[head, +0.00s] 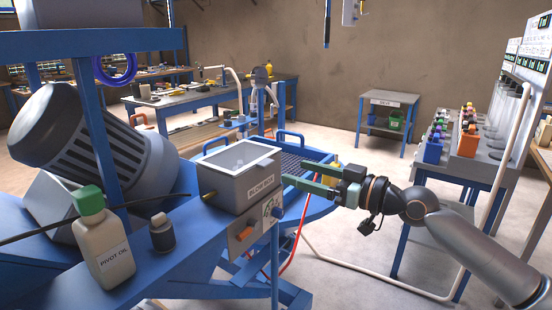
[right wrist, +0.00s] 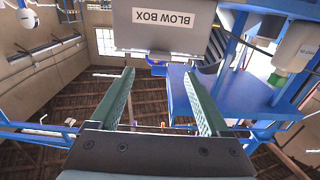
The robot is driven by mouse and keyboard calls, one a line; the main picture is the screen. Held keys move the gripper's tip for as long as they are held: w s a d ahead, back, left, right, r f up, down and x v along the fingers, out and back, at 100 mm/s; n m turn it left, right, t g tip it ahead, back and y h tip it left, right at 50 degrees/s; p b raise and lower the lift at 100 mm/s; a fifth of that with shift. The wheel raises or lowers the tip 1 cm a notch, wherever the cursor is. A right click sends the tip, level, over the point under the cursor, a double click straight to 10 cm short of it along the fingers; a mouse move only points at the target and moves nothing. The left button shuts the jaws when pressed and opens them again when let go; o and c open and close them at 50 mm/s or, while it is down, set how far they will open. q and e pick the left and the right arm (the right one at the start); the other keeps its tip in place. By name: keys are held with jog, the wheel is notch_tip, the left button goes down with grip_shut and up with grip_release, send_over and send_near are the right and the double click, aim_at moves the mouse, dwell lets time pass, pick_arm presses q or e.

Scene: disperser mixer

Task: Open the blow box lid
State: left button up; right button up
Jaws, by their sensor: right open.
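The blow box (head: 226,188) is a grey box with a labelled front, standing on the blue machine frame. Its lid (head: 237,158), a grey panel with a pale border, lies flat on top. My right gripper (head: 286,178) is open, its green fingers pointing at the box's labelled side from the right. In the right wrist view, the fingers of the right gripper (right wrist: 158,74) are apart with nothing between them. The blow box (right wrist: 128,36) appears upside down just beyond the fingertips. Whether they touch it is unclear. My left gripper is not in view.
A pivot oil bottle (head: 103,245) and a small dark bottle (head: 162,236) stand on the blue frame left of the box. A large grey motor (head: 85,140) is behind them. A red hose (head: 291,245) hangs below the gripper. The floor at right is partly open.

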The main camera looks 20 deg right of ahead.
aim_at(270, 164)
jog(key=p+x, duration=0.1)
jog(key=x, duration=0.6)
jog(key=shift+w, duration=0.1)
jog(key=shift+c, duration=0.2)
grip_shut()
dwell(1.1)
